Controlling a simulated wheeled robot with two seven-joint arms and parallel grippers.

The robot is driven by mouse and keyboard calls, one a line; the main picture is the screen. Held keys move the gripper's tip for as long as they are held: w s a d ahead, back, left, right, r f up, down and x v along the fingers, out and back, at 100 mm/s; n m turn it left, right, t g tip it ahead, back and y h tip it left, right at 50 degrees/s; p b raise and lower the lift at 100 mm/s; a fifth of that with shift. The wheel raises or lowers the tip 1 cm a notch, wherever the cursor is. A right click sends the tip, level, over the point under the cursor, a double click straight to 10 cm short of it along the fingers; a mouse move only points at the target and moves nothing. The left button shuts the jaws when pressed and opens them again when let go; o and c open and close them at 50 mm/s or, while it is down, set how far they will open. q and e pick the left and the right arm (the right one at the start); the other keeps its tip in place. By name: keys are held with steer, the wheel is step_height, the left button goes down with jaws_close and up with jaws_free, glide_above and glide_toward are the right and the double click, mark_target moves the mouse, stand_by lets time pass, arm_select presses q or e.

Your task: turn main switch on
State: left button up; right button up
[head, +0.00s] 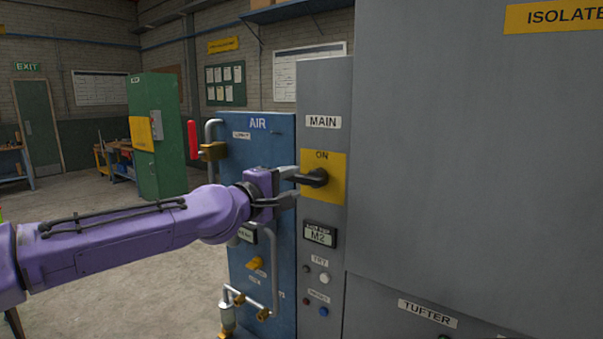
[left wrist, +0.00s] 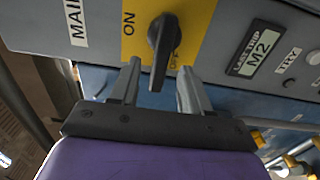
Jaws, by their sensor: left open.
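The main switch (head: 315,178) is a black lever handle on a yellow plate (head: 337,160) under a MAIN label. ON is printed at the plate's top. The handle lies about level, its free end pointing left. In the left wrist view the handle (left wrist: 161,45) points toward the partly covered OFF mark. My left gripper (head: 294,186) is open just left of the plate. In the left wrist view its fingertips (left wrist: 160,68) appear on either side of the handle's end, with gaps on both sides. My right gripper is not in view.
Below the plate are an M2 display (head: 319,235) and small buttons (head: 324,279). A blue AIR panel (head: 262,145) with pipes and a red handle (head: 193,138) stands left. A large grey cabinet (head: 470,170) fills the right. Open floor (head: 110,235) lies at left.

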mark_target(299, 180)
arm_select(q)
steer(key=p+x, duration=0.1)
steer(key=x, duration=0.3)
steer(key=shift+w+d, duration=0.25)
steer(key=shift+w, duration=0.05)
jaws_close()
